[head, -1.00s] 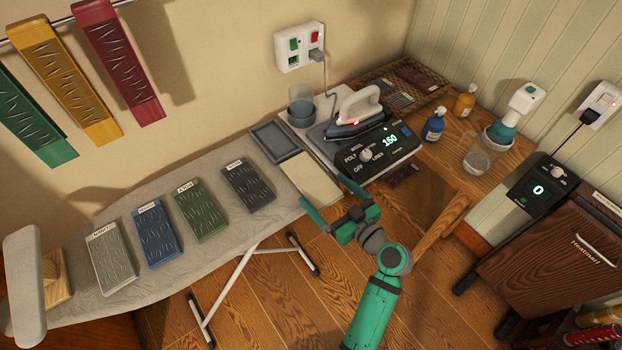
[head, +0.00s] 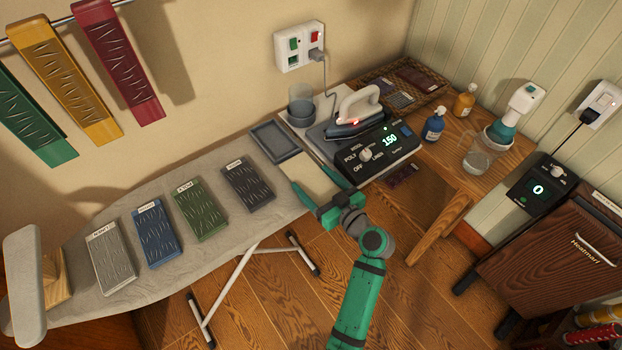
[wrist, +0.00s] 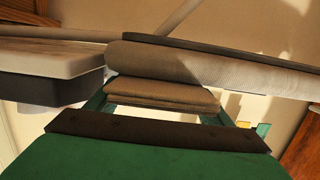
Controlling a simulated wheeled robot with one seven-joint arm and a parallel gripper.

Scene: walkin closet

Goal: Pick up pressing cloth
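The pressing cloth appears to be the flat, folded cream cloth (head: 306,172) at the right part of the ironing board, between a grey tray and the iron's station. In the wrist view, folded tan layers (wrist: 163,94) show at the padded board edge. My gripper (head: 314,177) is open at the front end of the cloth, one finger on each side of it. The wrist view shows the finger gap (wrist: 158,106) with the cloth's layers between or just beyond the fingers. I cannot tell whether the fingers touch the cloth.
The iron (head: 357,110) rests at the station (head: 372,152), whose display reads 150, right behind the cloth. The grey tray (head: 274,142) lies to the left. Several patterned panels lie farther left on the ironing board (head: 190,262). Open floor lies in front.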

